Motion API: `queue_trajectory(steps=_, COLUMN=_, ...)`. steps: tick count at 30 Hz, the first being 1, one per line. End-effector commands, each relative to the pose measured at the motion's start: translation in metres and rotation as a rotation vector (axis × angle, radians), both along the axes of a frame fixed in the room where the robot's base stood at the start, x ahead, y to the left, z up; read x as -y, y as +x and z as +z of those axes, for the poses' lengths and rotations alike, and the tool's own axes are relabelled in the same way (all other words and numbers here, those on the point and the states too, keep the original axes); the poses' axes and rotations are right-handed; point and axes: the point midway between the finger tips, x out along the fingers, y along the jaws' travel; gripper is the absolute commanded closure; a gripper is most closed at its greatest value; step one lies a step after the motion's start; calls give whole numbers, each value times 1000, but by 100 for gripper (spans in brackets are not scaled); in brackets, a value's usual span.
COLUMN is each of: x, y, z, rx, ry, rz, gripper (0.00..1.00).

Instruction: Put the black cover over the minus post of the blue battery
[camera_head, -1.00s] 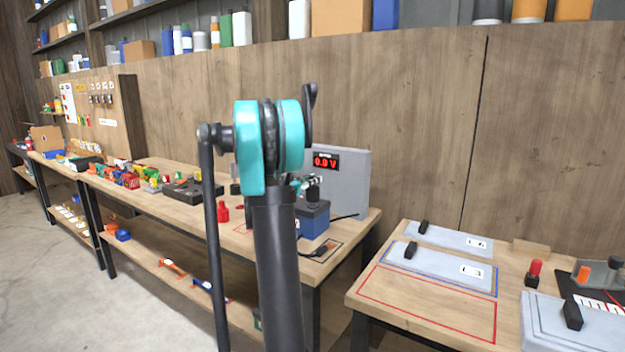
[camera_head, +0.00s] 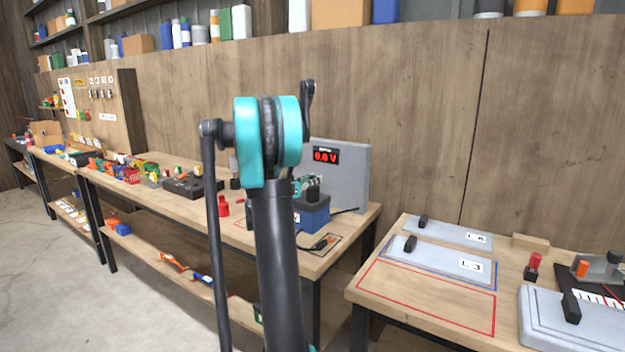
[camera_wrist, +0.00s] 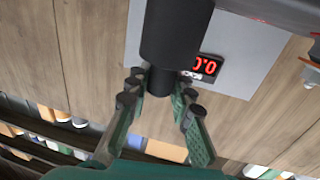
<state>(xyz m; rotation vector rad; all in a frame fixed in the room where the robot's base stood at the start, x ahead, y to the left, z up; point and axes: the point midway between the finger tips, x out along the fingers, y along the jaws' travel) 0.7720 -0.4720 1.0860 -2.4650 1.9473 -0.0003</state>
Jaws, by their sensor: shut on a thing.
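The blue battery (camera_head: 312,217) stands on the wooden bench, partly behind my arm in the head view. The black cover (camera_head: 313,188) is a dark cylinder directly above the battery's top in that view. I cannot tell whether it touches the battery or sits around a post. My gripper (camera_head: 301,184) is partly hidden by my arm there. In the wrist view, my green-fingered gripper (camera_wrist: 160,92) is shut on the black cover (camera_wrist: 176,30), which fills the space beyond the fingertips. The minus post is not distinguishable.
A grey meter box (camera_head: 348,175) with a red display stands close behind the battery. A red cap (camera_head: 223,207) is to the left. A black cable end (camera_head: 318,245) lies in front. A second table (camera_head: 425,305) with panels is at right.

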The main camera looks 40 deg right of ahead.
Motion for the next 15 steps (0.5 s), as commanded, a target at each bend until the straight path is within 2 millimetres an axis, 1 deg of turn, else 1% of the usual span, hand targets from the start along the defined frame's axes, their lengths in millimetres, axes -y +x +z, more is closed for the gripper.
queue_trajectory(steps=1, x=0, y=0, z=-1, rx=0, ry=0, rz=0, gripper=77)
queue_trajectory(steps=6, x=0, y=0, z=-1, rx=0, ry=0, rz=0, gripper=56)
queue_trajectory(steps=7, x=0, y=0, z=-1, rx=0, ry=0, rz=0, gripper=54)
queue_trajectory(steps=15, x=-1, y=0, z=-1, rx=0, ry=0, rz=0, gripper=54)
